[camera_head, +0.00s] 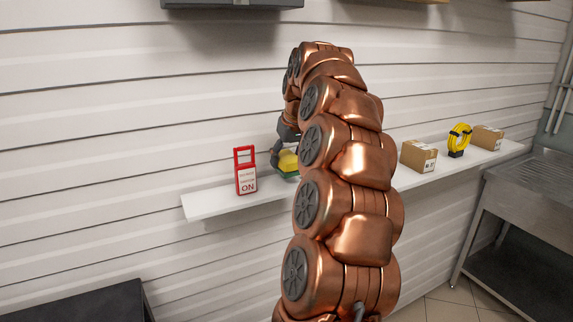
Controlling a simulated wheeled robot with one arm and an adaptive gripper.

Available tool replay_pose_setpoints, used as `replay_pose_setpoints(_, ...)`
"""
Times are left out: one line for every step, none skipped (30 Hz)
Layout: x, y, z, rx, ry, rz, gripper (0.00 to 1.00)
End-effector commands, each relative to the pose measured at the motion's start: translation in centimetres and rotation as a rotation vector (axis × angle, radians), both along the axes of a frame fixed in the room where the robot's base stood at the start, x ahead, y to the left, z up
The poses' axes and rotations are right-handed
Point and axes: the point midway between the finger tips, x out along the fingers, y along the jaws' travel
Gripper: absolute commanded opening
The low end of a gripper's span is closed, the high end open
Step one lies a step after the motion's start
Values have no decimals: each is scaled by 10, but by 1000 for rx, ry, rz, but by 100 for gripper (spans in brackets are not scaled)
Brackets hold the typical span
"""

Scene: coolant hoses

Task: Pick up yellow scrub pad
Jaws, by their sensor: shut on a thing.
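The yellow scrub pad (288,161) shows left of my copper arm, at the white wall shelf. It has a yellow upper part and a green lower part, and my arm hides its right side. My gripper (278,156) is dark grey, partly hidden behind the arm, and shut on the pad. I cannot tell whether the pad touches the shelf or is just above it.
The white shelf (213,204) runs along the slatted wall. A red and white "ON" sign (246,172) stands left of the pad. Right of my arm are a cardboard box (418,156), a yellow coil (459,138) and another box (488,138). A metal sink table (535,180) stands at right.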

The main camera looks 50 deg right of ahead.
Motion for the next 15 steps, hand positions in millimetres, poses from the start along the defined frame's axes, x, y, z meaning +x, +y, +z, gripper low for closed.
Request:
replay_pose_setpoints(-1, 0, 1, -2, -3, 0, 21)
replay_pose_setpoints(-4, 1, 1, -1, -2, 0, 21)
replay_pose_setpoints(-6, 2, 1, -1, -2, 0, 21)
replay_pose_setpoints(-8, 3, 2, -1, -2, 0, 21)
replay_pose_setpoints(-10, 4, 2, -1, -2, 0, 21)
replay_pose_setpoints(-13, 5, 2, -1, -2, 0, 21)
replay_pose_setpoints(-16, 5, 2, 0, -1, 0, 21)
replay_pose_setpoints(-18, 6, 2, 0, -1, 0, 21)
replay_pose_setpoints(-21, 7, 2, 0, -1, 0, 21)
replay_pose_setpoints(-23, 8, 2, 0, 0, 0, 21)
replay_pose_setpoints(-26, 9, 2, -1, 0, 0, 21)
replay_pose_setpoints(-29, 10, 2, -1, 0, 0, 21)
replay_pose_setpoints(-32, 11, 3, -1, 0, -1, 21)
replay_pose_setpoints(-35, 12, 3, -1, -1, -1, 21)
replay_pose_setpoints(-40, 13, 4, -1, -2, -1, 21)
